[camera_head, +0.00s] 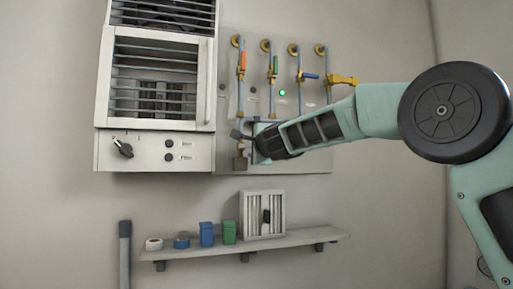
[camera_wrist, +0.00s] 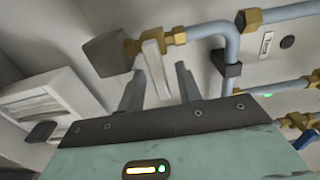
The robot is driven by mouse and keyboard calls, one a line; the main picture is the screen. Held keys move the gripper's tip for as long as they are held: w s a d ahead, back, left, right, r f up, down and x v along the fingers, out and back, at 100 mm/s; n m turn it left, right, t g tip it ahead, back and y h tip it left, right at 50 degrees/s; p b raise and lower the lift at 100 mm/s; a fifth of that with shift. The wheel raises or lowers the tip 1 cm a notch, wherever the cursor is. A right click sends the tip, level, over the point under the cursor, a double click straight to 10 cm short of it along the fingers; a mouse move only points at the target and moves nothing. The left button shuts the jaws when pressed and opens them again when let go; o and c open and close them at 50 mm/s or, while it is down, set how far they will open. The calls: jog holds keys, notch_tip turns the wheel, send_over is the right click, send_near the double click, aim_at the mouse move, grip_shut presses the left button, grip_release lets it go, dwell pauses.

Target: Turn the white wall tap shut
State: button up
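The white wall tap's lever (camera_wrist: 153,66) shows in the wrist view, on a brass fitting (camera_wrist: 176,36) between a grey-brown block (camera_wrist: 108,54) and a bent grey-blue pipe (camera_wrist: 222,36). My gripper (camera_wrist: 160,72) is open, with one finger on each side of the lever. Gaps show between the lever and both fingers, so I see no firm grip. In the head view my gripper (camera_head: 252,142) is at the lower left of the pipe panel (camera_head: 318,150) and hides the white lever. The block (camera_head: 240,161) shows just below it.
Orange (camera_head: 242,61), green (camera_head: 274,66) and blue (camera_head: 309,76) tap handles are on pipes above my gripper. A white louvred cabinet (camera_head: 156,150) with a knob stands close to the left. A shelf (camera_head: 285,241) with small items is below. A green lamp (camera_head: 282,92) glows.

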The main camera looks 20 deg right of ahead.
jog(key=s+b, duration=0.3)
jog(key=s, duration=1.4)
jog(key=shift+s, duration=0.2)
jog(key=s+a+f+n+g+y, duration=0.3)
jog(key=s+a+f+n+g, duration=0.35)
jog(key=f, duration=0.55)
jog(key=s+a+f+n+g+y, duration=0.3)
jog(key=s+a+f+n, duration=0.2)
jog(key=a+f+n, duration=0.45)
jog(key=s+f+n+g+h, duration=0.1)
jog(key=s+f+n+g, duration=0.4)
jog(key=s+f, duration=0.95)
jog(key=s+d+f+n+g+h, duration=0.3)
jog(key=s+d+f+n+h, duration=0.1)
jog(key=s+f, duration=0.4)
jog(key=shift+s+d+f+n, duration=0.35)
jog(key=shift+s+d+n, duration=0.2)
jog(key=shift+d, duration=0.65)
jog(key=shift+g, duration=0.25)
